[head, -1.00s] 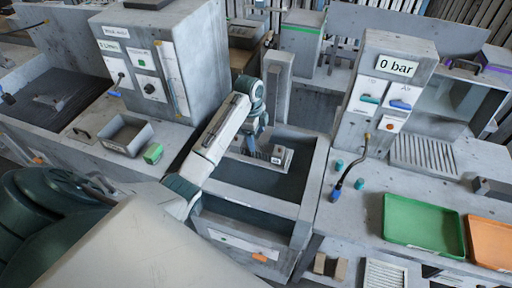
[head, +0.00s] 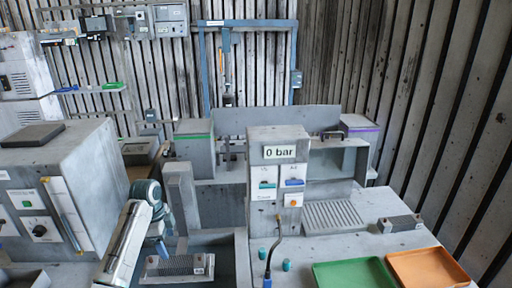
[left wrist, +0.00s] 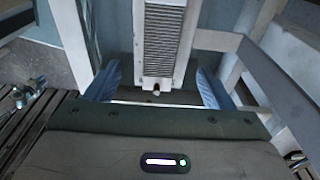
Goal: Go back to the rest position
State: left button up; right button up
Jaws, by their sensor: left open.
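My left arm comes in from the lower left in the head view. Its gripper (head: 162,250) points down over the grey basin (head: 243,262), beside a grey block with a ribbed top (head: 182,265). In the left wrist view my left gripper (left wrist: 158,82) is open. Its two bluish fingers stand apart, on either side of the near end of the ribbed block (left wrist: 163,40). I cannot tell whether the fingers touch the block. My right gripper is in neither current view.
A grey panel reading "0 bar" (head: 279,153) stands right of the basin, with a bent hose (head: 270,258) before it. A green tray (head: 352,274) and an orange tray (head: 428,268) lie at the right. A large grey cabinet (head: 50,185) stands left of my arm.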

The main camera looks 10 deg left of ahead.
pick_arm(q)
jog(key=s+d+f+n+t+y, duration=0.1)
jog(key=s+d+f+n, duration=0.3)
jog(key=s, duration=0.5)
jog(key=s+d+f+n+y, duration=0.1)
jog(key=s+d+f+n, duration=0.25)
jog(key=s+f, duration=0.5)
jog(key=s+d+r+n+t, duration=0.1)
jog(key=s+d+r+n, duration=0.15)
jog(key=s, duration=0.75)
jog(key=s+d+r+n+t, duration=0.15)
jog(key=s+r+n, duration=0.25)
jog(key=s, duration=0.5)
notch_tip(320, 180, down, 37)
jog(key=a+g+b, duration=0.2)
jog(key=a+b, duration=0.1)
jog(key=b, duration=0.5)
jog(key=s+f+b, duration=0.3)
jog(key=s+f, duration=0.6)
jog(key=f, duration=0.4)
jog(key=s+f+b, duration=0.3)
jog(key=s+f, duration=0.6)
jog(key=f, duration=0.5)
jog(key=shift+s+a+f+g, duration=0.3)
jog(key=shift+a+g, duration=0.05)
jog(key=shift+a, duration=0.1)
